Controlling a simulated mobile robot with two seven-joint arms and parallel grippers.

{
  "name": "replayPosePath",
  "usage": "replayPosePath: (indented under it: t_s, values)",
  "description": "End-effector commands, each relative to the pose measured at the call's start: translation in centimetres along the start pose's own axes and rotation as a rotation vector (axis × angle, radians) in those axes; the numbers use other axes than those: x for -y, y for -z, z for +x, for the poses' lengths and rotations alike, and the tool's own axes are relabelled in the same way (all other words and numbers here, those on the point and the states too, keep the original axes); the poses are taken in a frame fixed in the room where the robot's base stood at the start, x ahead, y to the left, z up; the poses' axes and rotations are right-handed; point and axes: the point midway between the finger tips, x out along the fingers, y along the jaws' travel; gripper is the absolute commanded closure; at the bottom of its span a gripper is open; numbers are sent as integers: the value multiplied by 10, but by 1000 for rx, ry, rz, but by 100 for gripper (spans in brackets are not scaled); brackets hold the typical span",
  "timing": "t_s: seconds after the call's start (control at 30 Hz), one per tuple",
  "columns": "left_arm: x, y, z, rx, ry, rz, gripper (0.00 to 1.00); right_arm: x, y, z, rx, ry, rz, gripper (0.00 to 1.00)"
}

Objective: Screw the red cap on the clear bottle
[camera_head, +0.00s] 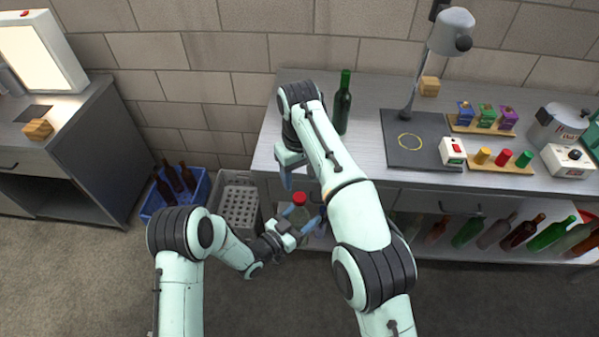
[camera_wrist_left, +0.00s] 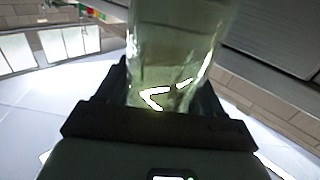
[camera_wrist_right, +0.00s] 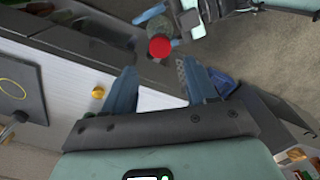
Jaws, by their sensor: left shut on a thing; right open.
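The clear bottle (camera_head: 301,212) is held by my left gripper (camera_head: 300,219) in front of the counter. Its glass fills the top middle of the left wrist view (camera_wrist_left: 172,45) between the fingers. The red cap (camera_head: 299,198) is at the bottle's top; it also shows as a red disc in the right wrist view (camera_wrist_right: 159,46). I cannot tell whether it is threaded on. My right gripper (camera_head: 298,172) is open and empty, beyond the bottle in the head view. In the right wrist view its fingers (camera_wrist_right: 160,88) are apart, with the cap beyond them.
The counter (camera_head: 370,170) carries a dark green bottle (camera_head: 342,105), a lamp (camera_head: 450,35), a dark mat (camera_head: 425,150) and a tray (camera_head: 490,167) of coloured pieces. Several bottles lie on the shelf below. A grey crate (camera_head: 238,178) and a blue crate (camera_head: 202,190) stand left.

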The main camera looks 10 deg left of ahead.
Motion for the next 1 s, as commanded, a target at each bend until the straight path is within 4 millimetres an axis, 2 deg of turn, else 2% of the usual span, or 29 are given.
replayPosePath:
  t_s: [0.2, 0.63, 0.87, 1.0]
  values:
    - [0, 2, 1, -6, 0, 1, 100, 0, 0, -3, -1, 1, -162, 43]
    - [0, 2, 1, -6, -1, 1, 100, 0, 0, -2, 1, 1, -177, 43]
    - [0, 2, 1, -6, -1, 1, 100, 0, -1, 19, 3, 1, -177, 43]
    - [0, 2, 1, -6, -1, 1, 100, 0, -1, 42, 5, 1, -177, 43]
